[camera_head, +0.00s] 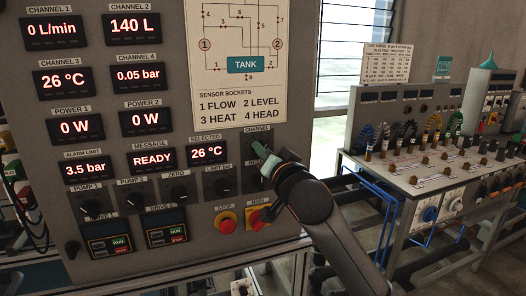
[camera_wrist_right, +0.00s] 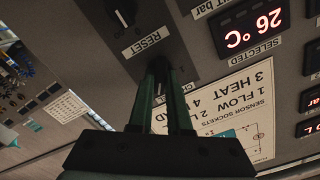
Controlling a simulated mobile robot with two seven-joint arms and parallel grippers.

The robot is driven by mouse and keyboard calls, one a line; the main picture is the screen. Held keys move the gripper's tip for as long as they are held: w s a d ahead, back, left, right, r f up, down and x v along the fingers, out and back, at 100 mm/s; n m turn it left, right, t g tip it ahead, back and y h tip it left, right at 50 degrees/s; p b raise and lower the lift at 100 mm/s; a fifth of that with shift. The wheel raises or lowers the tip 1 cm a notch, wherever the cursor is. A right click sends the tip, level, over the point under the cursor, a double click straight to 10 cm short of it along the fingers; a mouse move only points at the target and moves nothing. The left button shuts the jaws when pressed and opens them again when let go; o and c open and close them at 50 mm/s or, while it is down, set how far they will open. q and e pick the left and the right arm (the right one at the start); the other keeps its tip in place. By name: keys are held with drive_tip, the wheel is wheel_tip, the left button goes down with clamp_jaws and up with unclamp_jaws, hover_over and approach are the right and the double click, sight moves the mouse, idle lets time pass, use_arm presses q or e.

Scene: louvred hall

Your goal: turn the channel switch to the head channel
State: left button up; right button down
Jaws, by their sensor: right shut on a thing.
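The channel switch (camera_head: 254,143) sits on the grey panel under a label partly reading CHANNEL, right of the selected display (camera_head: 208,153), which reads 26 °C. My right gripper (camera_head: 263,158) covers most of the switch. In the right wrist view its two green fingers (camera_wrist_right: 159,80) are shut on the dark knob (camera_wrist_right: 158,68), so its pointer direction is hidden. The channel 3 display (camera_head: 64,81) also reads 26 °C. The channel 4 display (camera_head: 139,76) reads 0.05 bar. The sensor list (camera_head: 236,107) names 3 HEAT and 4 HEAD. My left gripper is not in view.
Below my right gripper are a red STOP button (camera_head: 226,222) and a red and yellow MAIN switch (camera_head: 258,217). A RESET knob (camera_wrist_right: 122,14) is close by in the right wrist view. A second bench with cables (camera_head: 412,138) stands to the right, beyond a gap.

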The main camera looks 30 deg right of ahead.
drive_tip(key=shift+m+p, duration=1)
drive_tip(key=shift+m, duration=1.5)
drive_tip(key=shift+d+f, duration=0.1)
drive_tip(key=c, duration=0.9)
unclamp_jaws()
drive_tip(key=shift+o, duration=0.2)
